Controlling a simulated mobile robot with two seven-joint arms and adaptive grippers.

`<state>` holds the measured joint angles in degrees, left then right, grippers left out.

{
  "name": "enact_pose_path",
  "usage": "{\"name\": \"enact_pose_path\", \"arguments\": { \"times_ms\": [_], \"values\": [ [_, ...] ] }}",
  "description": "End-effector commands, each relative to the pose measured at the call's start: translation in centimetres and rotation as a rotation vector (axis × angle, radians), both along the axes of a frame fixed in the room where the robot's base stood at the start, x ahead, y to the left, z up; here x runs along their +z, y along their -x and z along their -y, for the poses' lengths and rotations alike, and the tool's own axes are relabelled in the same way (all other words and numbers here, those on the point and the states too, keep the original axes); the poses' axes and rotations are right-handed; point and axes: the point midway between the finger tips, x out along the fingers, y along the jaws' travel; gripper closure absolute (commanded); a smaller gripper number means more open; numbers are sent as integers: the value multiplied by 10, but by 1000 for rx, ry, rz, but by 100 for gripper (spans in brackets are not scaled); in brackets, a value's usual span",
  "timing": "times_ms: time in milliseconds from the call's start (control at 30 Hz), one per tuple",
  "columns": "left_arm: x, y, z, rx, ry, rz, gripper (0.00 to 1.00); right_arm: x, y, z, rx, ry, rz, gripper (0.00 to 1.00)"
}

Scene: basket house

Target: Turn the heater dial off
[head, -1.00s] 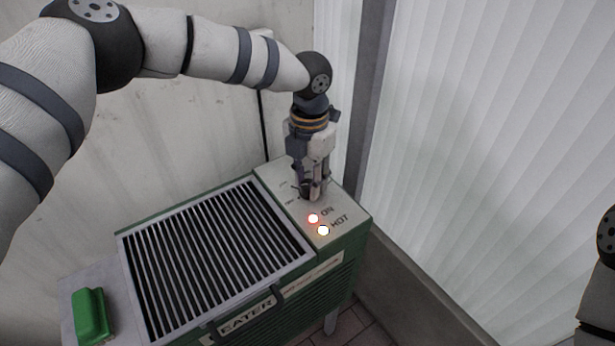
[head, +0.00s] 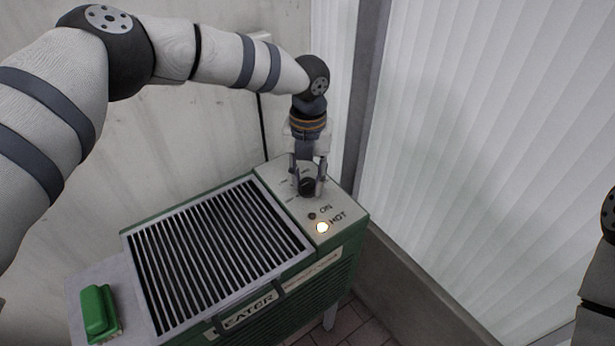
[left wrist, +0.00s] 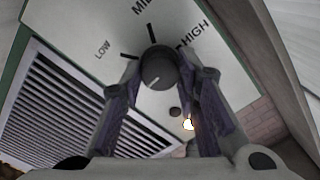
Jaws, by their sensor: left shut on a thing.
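The heater (head: 345,262) is a green box with a slatted grille and a pale control panel (head: 335,207). Its round black dial (head: 307,188) sits on the panel and also shows in the left wrist view (left wrist: 158,66). The dial's white mark points toward the bottom of that view, away from LOW, MID and HIGH. My left gripper (head: 309,181) points down with its fingers on either side of the dial, shut on it. The ON lamp (head: 312,216) is dark and the HOT lamp (head: 322,227) glows. My right gripper is out of view.
A green block-like object (head: 98,312) lies on the pale side shelf (head: 78,287) left of the grille. A pale wall stands behind the heater, and white blinds (head: 480,130) hang to the right above a low ledge.

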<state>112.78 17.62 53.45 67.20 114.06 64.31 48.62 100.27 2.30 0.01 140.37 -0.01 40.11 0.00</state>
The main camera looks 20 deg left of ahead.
Motion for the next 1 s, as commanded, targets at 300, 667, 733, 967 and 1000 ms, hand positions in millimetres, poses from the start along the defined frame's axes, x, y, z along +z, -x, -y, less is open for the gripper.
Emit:
{"name": "enact_pose_path", "arguments": {
  "times_ms": [300, 667, 733, 967, 1000],
  "values": [
    [-1, 1, 1, 3, 1, -2, 99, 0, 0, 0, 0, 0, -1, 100],
    [-1, 0, 0, 1, 1, -1, 51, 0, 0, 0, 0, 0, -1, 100],
    [2, 0, 0, 1, 1, 0, 51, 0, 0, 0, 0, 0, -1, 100],
    [54, -1, 0, 2, 1, 4, 51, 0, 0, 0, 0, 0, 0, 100],
    [66, -1, 1, 1, 2, 4, 51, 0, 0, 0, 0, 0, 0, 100]
  ]
}}
